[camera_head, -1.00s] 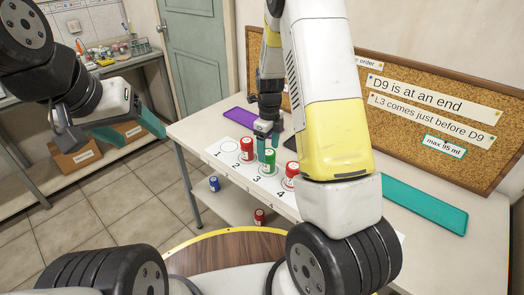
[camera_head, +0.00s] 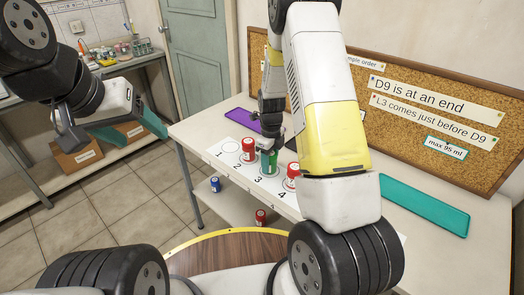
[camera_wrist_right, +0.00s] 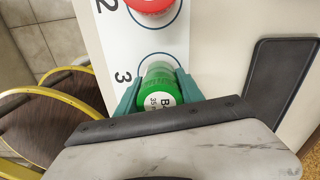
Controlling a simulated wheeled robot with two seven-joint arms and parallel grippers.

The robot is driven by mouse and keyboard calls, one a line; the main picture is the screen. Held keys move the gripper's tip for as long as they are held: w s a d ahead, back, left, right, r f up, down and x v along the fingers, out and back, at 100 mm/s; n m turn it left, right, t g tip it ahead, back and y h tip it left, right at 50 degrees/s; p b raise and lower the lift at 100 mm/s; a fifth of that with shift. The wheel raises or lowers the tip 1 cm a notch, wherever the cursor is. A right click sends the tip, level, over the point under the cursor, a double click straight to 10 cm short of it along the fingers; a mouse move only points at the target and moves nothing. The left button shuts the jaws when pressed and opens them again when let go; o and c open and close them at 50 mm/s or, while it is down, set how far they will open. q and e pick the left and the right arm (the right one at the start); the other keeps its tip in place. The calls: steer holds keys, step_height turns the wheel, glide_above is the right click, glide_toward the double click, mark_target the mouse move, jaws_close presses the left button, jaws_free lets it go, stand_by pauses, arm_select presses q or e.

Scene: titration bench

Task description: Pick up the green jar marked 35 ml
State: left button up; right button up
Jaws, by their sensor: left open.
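The green jar (camera_head: 268,162) stands on spot 3 of the white numbered strip. In the right wrist view its lid and label (camera_wrist_right: 159,95) show, with "B4" and "35 m" readable. My right gripper (camera_head: 267,150) has come down over it from above. Its two teal fingers (camera_wrist_right: 158,92) lie on either side of the jar, close to its sides; whether they press on it I cannot tell. The jar's lower part is partly hidden. My left gripper (camera_head: 125,132) is open and empty at the left, away from the table.
A red jar (camera_head: 248,150) stands on spot 2 and another (camera_head: 292,177) on spot 4, close beside the green one. A purple tray (camera_head: 242,119) and a teal tray (camera_head: 424,205) lie on the table. The corkboard (camera_head: 480,150) stands behind. Blue and red jars sit below.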

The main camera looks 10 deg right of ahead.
steer(key=shift+c, duration=1.2)
